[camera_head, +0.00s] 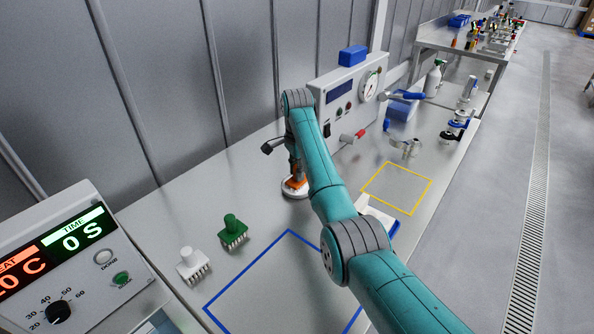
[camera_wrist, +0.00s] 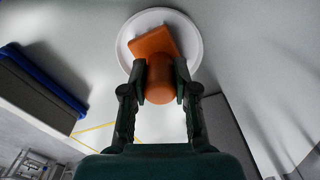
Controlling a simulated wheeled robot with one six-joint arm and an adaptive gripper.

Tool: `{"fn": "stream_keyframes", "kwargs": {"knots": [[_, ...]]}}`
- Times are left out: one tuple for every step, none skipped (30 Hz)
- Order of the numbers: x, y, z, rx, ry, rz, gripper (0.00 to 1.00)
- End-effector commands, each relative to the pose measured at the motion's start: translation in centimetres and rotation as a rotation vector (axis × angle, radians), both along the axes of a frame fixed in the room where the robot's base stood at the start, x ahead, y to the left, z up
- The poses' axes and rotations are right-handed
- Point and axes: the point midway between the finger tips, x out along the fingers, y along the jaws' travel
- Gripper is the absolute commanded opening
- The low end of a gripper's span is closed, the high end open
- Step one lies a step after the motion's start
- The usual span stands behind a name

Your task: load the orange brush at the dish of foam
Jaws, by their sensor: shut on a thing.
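The orange brush shows in the wrist view (camera_wrist: 158,82), with its round handle between the two fingers of my gripper (camera_wrist: 161,82). My gripper is shut on the handle. The brush's orange block lies over a round white dish (camera_wrist: 195,42). In the head view the orange brush (camera_head: 298,180) stands at or just over the dish (camera_head: 294,192), with my gripper (camera_head: 295,165) above it, partly hidden by my arm. The bristles and the foam are hidden under the block, so I cannot tell whether they touch.
A green brush (camera_head: 233,233) and a white brush (camera_head: 193,265) stand to the left on the bench. A blue outlined square (camera_head: 285,285) and a yellow one (camera_head: 397,188) are marked on it. A gauge panel (camera_head: 345,95) stands behind. A control box (camera_head: 85,275) is at the lower left.

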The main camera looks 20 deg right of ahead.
Motion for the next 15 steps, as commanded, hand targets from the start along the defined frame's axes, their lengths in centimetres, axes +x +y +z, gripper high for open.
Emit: {"fn": "stream_keyframes", "kwargs": {"knots": [[-0.1,0.0,0.0,0.0,0.002,0.0,0.0],[0.0,0.0,0.2,0.0,0.002,0.0,0.0],[0.0,0.0,0.5,0.0,0.001,0.0,0.0],[0.0,0.0,0.7,0.0,0.001,0.0,0.0],[0.0,0.0,0.9,0.0,0.001,0.0,0.0],[0.0,0.0,1.2,0.0,0.001,0.0,0.0],[0.0,0.0,1.5,0.0,0.001,0.0,0.0],[0.0,0.0,1.7,0.0,0.001,0.0,0.0],[0.0,0.0,2.0,0.0,0.0,0.0,0.0],[0.0,0.0,2.2,0.0,0.0,0.0,0.0],[0.0,0.0,2.4,0.0,-0.001,0.0,0.0],[0.0,0.0,2.7,0.0,-0.001,0.0,0.0],[0.0,0.0,2.9,0.0,-0.001,0.0,0.0],[0.0,0.0,3.1,0.0,-0.001,0.0,0.0],[0.0,0.0,3.4,0.0,0.0,0.0,0.0]]}}
